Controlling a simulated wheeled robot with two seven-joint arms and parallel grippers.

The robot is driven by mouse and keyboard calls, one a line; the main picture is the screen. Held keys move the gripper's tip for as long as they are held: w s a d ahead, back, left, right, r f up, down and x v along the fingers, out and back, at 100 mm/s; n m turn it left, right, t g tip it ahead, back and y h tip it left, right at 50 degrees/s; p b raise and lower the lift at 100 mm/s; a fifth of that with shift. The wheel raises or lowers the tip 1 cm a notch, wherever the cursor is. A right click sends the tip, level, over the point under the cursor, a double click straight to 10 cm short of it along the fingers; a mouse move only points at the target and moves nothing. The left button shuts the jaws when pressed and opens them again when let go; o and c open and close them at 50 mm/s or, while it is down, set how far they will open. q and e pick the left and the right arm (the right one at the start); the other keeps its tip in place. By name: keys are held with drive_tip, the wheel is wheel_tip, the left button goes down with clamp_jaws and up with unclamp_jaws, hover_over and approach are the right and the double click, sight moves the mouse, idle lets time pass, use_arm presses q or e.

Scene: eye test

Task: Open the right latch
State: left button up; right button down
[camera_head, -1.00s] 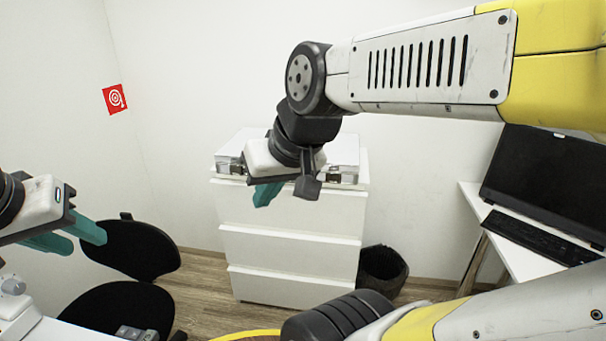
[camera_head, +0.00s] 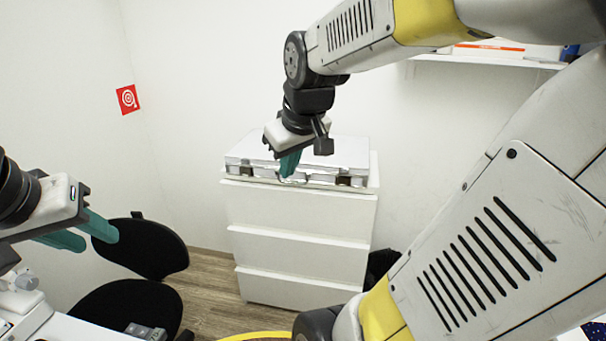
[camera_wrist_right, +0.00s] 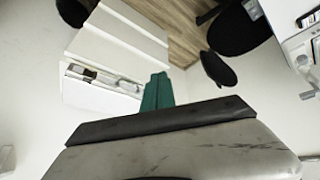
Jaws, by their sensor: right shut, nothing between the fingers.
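A pale silver case (camera_head: 250,150) lies on top of the white drawer unit, its front facing me. The right latch (camera_head: 343,180) is a dark patch on the right part of its front; whether it is open is too small to tell. The left latch (camera_head: 247,171) is on the left part. My right gripper (camera_head: 289,165) is shut and empty, its teal fingers in front of the case's middle, left of the right latch. They also show in the right wrist view (camera_wrist_right: 158,92), beside the case (camera_wrist_right: 100,98). My left gripper (camera_head: 80,233) is open and empty at far left.
The white drawer unit (camera_head: 300,215) stands against the wall. Black chairs (camera_head: 140,247) are at left. A dark bin (camera_head: 380,265) is partly hidden behind my right arm. A shelf (camera_head: 490,58) hangs at upper right.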

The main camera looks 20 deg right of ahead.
sight(343, 178)
drive_tip(key=w+d+f+n+h, duration=0.1)
drive_tip(key=w+d+f+n, duration=0.1)
drive_tip(key=w+d+f, duration=0.2)
drive_tip(key=w+d+f+n+g+h, duration=0.1)
drive_tip(key=w+d+f+n, duration=0.2)
drive_tip(key=w+d, duration=0.6)
drive_tip(key=w+d+f+n+h, duration=0.1)
drive_tip(key=w+d+f+n, duration=0.2)
drive_tip(key=w+d+f, duration=0.4)
drive_tip(key=d, duration=0.5)
drive_tip(key=shift+f+g, duration=0.25)
drive_tip(key=shift+g, duration=0.05)
drive_tip(key=x, duration=0.3)
drive_tip(key=w+x, duration=0.1)
drive_tip(key=x, duration=0.3)
drive_tip(key=d+r+x, duration=0.1)
drive_tip(key=x, duration=0.2)
drive_tip(key=shift+w+d+f, duration=0.2)
drive_tip(key=shift+w+f, duration=0.2)
drive_tip(key=shift+w, duration=0.1)
drive_tip(key=shift+w+d+r, duration=0.15)
drive_tip(key=shift+w+d, duration=0.2)
drive_tip(key=shift+w, duration=0.3)
